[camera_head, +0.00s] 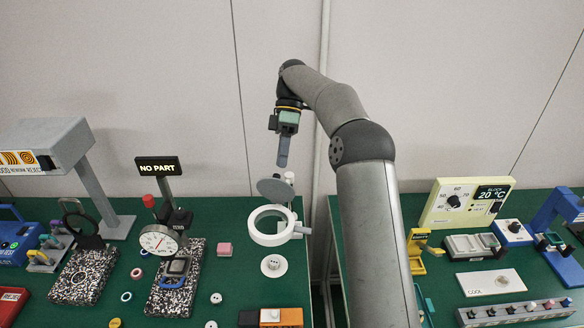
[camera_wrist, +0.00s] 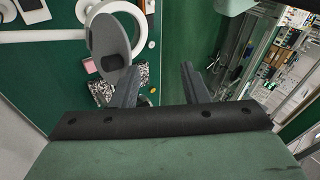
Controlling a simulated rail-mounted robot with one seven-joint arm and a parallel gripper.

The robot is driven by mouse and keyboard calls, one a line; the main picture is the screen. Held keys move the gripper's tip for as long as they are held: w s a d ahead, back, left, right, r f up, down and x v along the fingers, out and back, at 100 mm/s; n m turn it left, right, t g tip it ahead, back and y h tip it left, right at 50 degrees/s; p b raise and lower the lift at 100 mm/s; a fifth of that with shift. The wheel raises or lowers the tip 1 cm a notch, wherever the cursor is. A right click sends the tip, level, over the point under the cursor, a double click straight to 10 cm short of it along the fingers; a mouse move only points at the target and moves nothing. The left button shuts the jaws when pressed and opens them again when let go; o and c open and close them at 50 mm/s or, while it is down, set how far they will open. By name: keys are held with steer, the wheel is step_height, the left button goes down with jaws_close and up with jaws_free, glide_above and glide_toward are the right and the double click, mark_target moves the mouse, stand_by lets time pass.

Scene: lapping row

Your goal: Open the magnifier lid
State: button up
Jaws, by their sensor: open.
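The magnifier (camera_head: 253,231) is a white ring on a stand, at the middle of the green bench. Its grey round lid (camera_head: 275,190) stands raised and tilted at the back of the ring, off the opening. In the wrist view the lid (camera_wrist: 106,38) shows left of my fingers, with a dark tab on its lower part and the white ring (camera_wrist: 143,28) behind it. My gripper (camera_head: 283,160) is above the lid, pointing down. In the wrist view my gripper (camera_wrist: 160,80) is open with nothing between the fingers. The left finger is close to the lid; I cannot tell whether they touch.
A dial gauge (camera_head: 158,241) and a "NO PART" sign (camera_head: 158,166) stand to the left. A pink block (camera_head: 225,249) and a white round piece (camera_head: 273,265) lie near the magnifier. A gap separates this bench from the right one, which holds a control panel (camera_head: 467,203).

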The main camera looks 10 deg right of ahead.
steer(key=s+r+b, duration=0.4)
steer(key=s+r, duration=0.1)
steer(key=s, duration=0.4)
steer(key=shift+s+d, duration=0.25)
steer(key=shift+s, duration=0.05)
